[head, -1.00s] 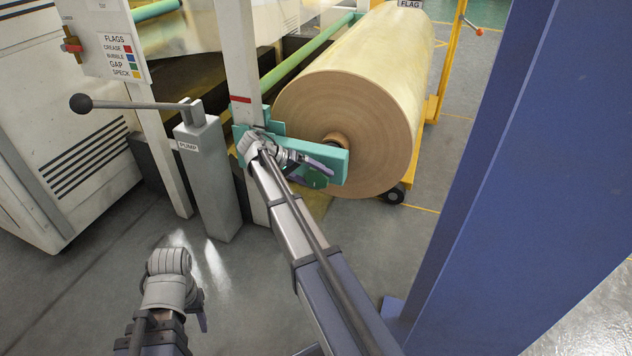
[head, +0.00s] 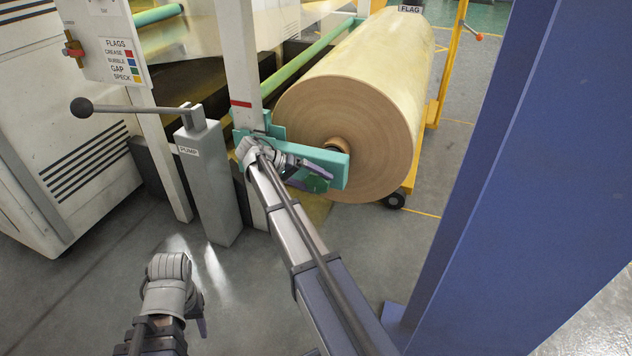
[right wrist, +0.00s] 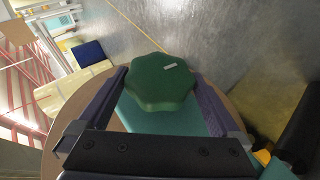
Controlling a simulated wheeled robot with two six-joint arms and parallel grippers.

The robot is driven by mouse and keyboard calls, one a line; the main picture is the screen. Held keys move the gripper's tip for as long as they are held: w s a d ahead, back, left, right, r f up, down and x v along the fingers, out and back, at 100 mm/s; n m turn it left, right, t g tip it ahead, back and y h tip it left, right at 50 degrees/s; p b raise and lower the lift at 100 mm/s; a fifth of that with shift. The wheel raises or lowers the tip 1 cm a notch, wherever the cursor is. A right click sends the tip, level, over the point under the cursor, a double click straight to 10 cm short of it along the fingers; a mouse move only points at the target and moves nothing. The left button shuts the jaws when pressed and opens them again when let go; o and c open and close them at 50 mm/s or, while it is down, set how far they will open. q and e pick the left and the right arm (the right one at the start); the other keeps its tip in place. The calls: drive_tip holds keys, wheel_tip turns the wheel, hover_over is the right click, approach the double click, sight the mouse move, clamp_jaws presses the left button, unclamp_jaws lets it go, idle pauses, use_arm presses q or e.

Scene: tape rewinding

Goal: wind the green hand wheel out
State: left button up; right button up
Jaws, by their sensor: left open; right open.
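The green hand wheel (right wrist: 160,82) has a lobed rim and a small pale mark on its face. In the right wrist view it lies between the two fingers of my right gripper (right wrist: 162,76), which is open with a finger at either side. I cannot tell whether the fingers touch the rim. My left gripper (head: 201,325) hangs low at the front left, away from the wheel, mostly hidden by its wrist.
A large tan roll (head: 365,100) stands behind the bracket, beside a yellow wheeled frame (head: 436,105). A grey pump post (head: 210,185) with a ball-ended lever (head: 82,107) stands to the left. A blue column (head: 530,180) fills the right side. Floor between is clear.

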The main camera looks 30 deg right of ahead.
drive_tip(key=p+v, duration=0.4)
drive_tip(key=v, duration=0.3)
drive_tip(key=shift+a, duration=0.2)
